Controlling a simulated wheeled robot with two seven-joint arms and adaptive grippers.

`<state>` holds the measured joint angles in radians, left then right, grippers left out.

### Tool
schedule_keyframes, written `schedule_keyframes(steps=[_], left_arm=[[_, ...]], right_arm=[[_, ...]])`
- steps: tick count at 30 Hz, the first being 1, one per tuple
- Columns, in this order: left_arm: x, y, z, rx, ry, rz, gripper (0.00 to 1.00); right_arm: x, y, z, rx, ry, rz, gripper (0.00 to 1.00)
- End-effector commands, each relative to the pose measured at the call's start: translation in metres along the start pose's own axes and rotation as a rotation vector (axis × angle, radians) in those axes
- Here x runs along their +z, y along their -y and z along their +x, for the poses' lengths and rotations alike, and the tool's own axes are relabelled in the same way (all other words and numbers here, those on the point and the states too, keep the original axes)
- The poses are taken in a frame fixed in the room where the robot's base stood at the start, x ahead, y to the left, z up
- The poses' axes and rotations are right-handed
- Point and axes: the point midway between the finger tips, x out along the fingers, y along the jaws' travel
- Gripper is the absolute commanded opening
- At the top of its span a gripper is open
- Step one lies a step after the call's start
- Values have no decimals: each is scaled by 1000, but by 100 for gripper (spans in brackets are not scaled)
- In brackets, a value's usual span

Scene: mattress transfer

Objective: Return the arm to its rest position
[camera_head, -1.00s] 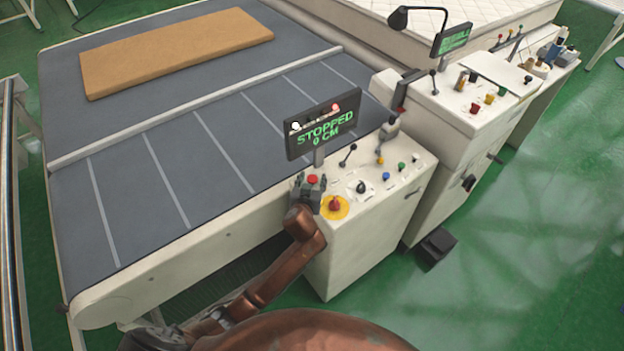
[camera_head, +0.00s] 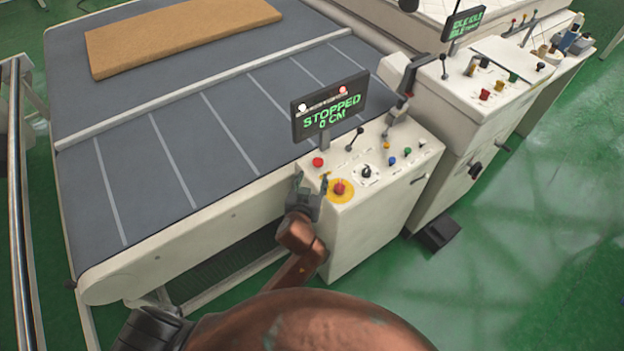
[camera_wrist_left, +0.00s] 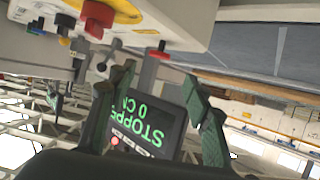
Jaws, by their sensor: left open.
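My left gripper (camera_head: 311,184) is open and empty at the near left edge of the white control box (camera_head: 368,232) in the head view. It is just left of the red emergency button on its yellow plate (camera_head: 341,190) and near a smaller red button (camera_head: 318,162). In the left wrist view its two fingers (camera_wrist_left: 160,92) stand apart, with the display screen (camera_wrist_left: 150,125) seen between them. The display (camera_head: 330,106) reads "STOPPED 0 CM". My right gripper does not show.
A tan mattress slab (camera_head: 180,35) lies on the grey conveyor (camera_head: 130,160). A second white console (camera_head: 480,105) stands to the right, with a black pedal (camera_head: 437,236) on the green floor. Levers and knobs rise from the control box top. Open floor lies at right.

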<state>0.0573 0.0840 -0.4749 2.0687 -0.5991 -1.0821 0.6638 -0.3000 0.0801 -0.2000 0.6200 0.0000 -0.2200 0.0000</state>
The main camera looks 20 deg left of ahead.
Motion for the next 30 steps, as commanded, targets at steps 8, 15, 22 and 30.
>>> schedule_keyframes(steps=[8,15,22,30], left_arm=[[0,0,0,0,0,1,45],[2,1,0,-1,4,1,45],[65,53,-16,-46,165,11,45],[194,146,-94,-69,524,66,45]], right_arm=[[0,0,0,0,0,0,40],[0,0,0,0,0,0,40],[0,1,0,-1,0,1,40],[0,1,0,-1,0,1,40]])
